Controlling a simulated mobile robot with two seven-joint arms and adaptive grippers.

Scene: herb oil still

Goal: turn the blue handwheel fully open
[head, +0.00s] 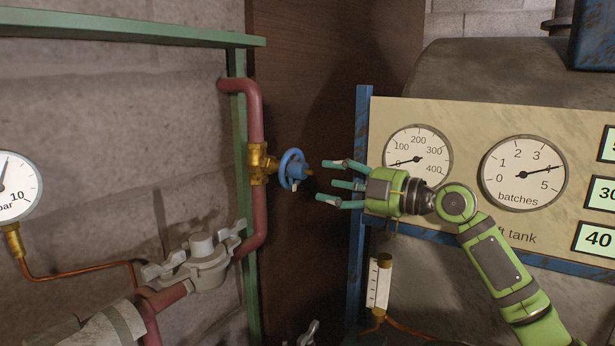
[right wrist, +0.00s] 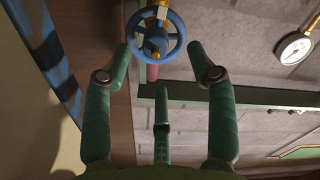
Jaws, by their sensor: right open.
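The blue handwheel (head: 291,169) sits on a brass valve (head: 258,163) on the red vertical pipe (head: 255,115), left of centre in the head view. It also shows at the top of the right wrist view (right wrist: 157,37), with a pale mark on its rim. My right gripper (head: 332,182) is open, its teal fingers pointing left at the wheel with a small gap between. In the right wrist view its fingers (right wrist: 160,85) are spread and empty, with the wheel ahead, beyond the fingertips. My left gripper is not in view.
A panel (head: 465,213) with dials stands behind my right arm, edged by a blue post (head: 359,150). A green frame (head: 240,140) runs behind the pipe. A grey valve (head: 205,262) sits lower left. A pressure gauge (head: 15,185) is at the far left.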

